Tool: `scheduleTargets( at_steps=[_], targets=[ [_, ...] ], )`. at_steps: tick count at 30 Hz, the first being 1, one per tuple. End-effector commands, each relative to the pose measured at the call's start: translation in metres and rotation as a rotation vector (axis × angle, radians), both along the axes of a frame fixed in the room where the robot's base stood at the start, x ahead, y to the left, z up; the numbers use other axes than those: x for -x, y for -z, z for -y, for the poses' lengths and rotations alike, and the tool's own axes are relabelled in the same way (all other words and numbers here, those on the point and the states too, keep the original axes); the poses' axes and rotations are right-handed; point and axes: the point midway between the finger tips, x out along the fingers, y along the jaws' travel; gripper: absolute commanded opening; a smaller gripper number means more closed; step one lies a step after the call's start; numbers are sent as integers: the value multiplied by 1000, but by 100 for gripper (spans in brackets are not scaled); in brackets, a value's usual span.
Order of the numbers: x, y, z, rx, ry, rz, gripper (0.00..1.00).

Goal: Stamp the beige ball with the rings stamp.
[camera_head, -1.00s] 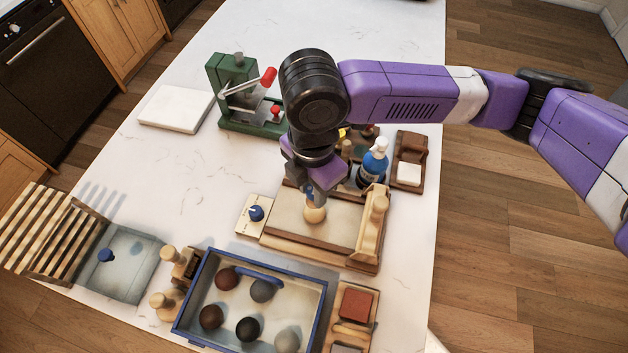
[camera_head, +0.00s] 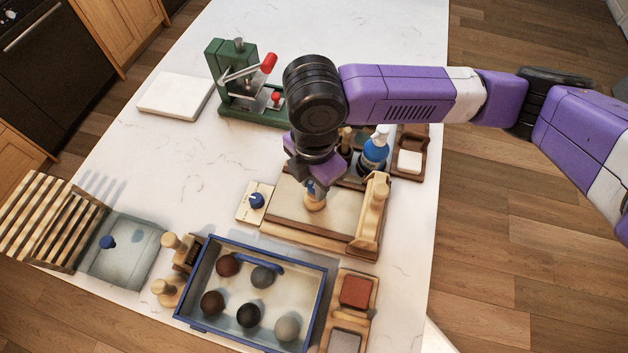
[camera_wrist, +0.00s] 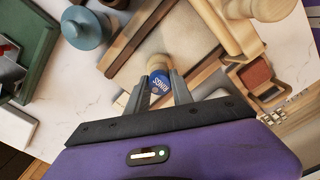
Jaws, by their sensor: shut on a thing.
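My gripper (camera_head: 312,184) is shut on the rings stamp, pointing down over the wooden-framed board (camera_head: 285,217). The stamp shows between the fingers in the wrist view as a blue round top (camera_wrist: 159,83) lettered "RINGS"; in the head view only a bit of blue shows. A beige rounded piece (camera_head: 315,203) sits directly below the gripper on the board, and it also shows just past the stamp in the wrist view (camera_wrist: 158,62). It looks like the beige ball, though I cannot tell it surely from a wooden stamp body. Any contact between stamp and ball is hidden.
A blue bottle (camera_head: 374,155) stands behind. A green press (camera_head: 222,75) stands behind left.

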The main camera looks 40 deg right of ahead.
Motion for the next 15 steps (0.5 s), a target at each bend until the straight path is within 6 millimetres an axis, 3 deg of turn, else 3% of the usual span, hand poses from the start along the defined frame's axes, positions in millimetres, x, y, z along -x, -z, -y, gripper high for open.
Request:
scheduleTargets(
  at_steps=[15],
  targets=[
    [0,7,0,0,1,0,0]
  ],
)
